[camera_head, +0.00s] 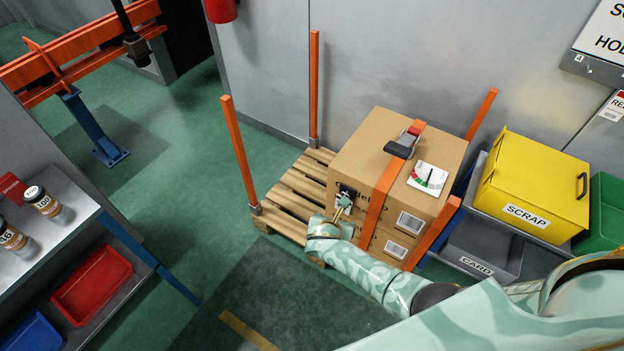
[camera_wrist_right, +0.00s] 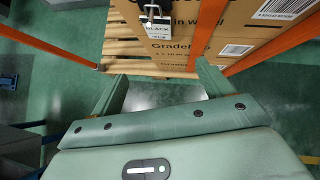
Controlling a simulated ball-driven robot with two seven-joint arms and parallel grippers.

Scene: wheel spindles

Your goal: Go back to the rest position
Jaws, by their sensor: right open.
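My right arm comes in from the lower right in the head view. Its right gripper (camera_head: 343,207) is at the front left face of the stacked cardboard boxes (camera_head: 345,150), near a dark tag or lock (camera_head: 347,190). In the right wrist view the two fingers of the right gripper (camera_wrist_right: 162,82) stand wide apart, with nothing between them. Beyond them hangs a lock-like item with a label (camera_wrist_right: 157,24), in front of the box face. Whether the fingers touch the box cannot be told. My left gripper is not in view.
The boxes stand on a wooden pallet (camera_head: 287,205) with upright orange posts (camera_head: 238,150). A yellow scrap bin (camera_head: 535,185) and grey card bin (camera_head: 485,248) are at right. A shelf unit (camera_head: 70,235) with jars and a red bin (camera_head: 92,285) stands at left. Green floor between is clear.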

